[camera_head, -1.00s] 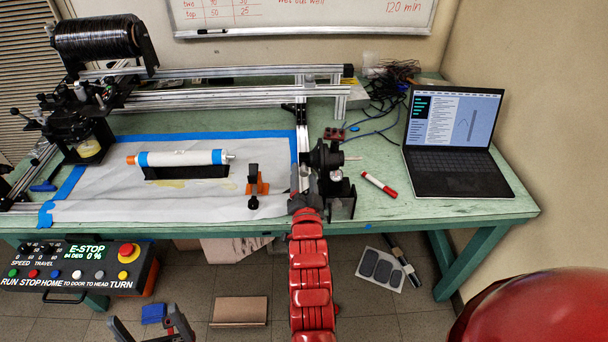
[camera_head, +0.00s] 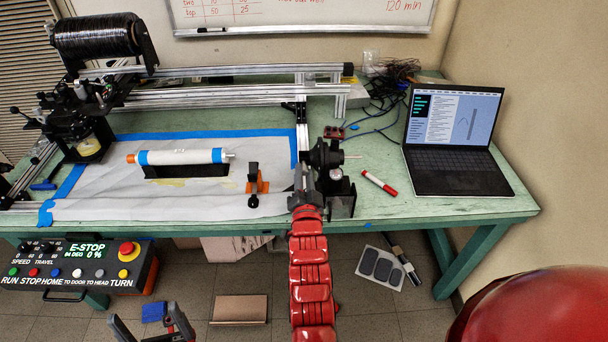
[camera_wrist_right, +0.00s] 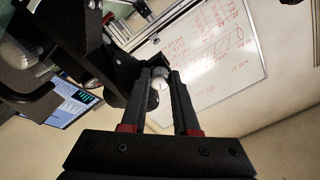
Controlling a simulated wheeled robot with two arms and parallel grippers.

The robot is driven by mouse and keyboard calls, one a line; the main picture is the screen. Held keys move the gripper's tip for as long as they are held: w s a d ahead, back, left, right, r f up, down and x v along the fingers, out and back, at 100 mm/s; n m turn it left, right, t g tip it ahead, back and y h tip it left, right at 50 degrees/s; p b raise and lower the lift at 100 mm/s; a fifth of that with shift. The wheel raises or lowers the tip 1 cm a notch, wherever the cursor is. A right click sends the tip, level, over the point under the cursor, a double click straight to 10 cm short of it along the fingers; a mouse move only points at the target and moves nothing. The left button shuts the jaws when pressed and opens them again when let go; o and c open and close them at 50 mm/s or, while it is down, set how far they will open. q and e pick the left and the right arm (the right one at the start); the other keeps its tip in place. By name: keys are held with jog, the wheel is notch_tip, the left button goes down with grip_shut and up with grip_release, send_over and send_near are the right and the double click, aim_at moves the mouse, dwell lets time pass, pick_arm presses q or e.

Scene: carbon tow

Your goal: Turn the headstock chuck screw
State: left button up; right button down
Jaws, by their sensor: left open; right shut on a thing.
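The black headstock (camera_head: 341,196) with its round chuck (camera_head: 322,154) stands at the front right of the bench, a thin rod sticking out to its right. My right gripper (camera_head: 302,181) is at the left side of this headstock. In the right wrist view, its two fingers (camera_wrist_right: 162,100) close around a small pale grey knob, the chuck screw (camera_wrist_right: 157,86); the fingers hide part of it.
A white tube with blue bands (camera_head: 180,157) rests on a black cradle left of the headstock. An orange-and-black stand (camera_head: 256,184) is closer. A red marker (camera_head: 379,184) and laptop (camera_head: 459,145) lie right. The control box (camera_head: 78,268) reads E-STOP, 0 %.

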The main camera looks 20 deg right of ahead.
jog(key=shift+f, duration=0.1)
jog(key=n+b, duration=0.3)
jog(key=n, duration=0.3)
jog(key=shift+n+b, duration=0.3)
jog(key=shift+b, duration=0.1)
jog(key=shift+n+b, duration=0.45)
jog(key=shift+n, duration=1.15)
jog(key=c, duration=0.7)
grip_release()
jog(key=shift+o, duration=0.2)
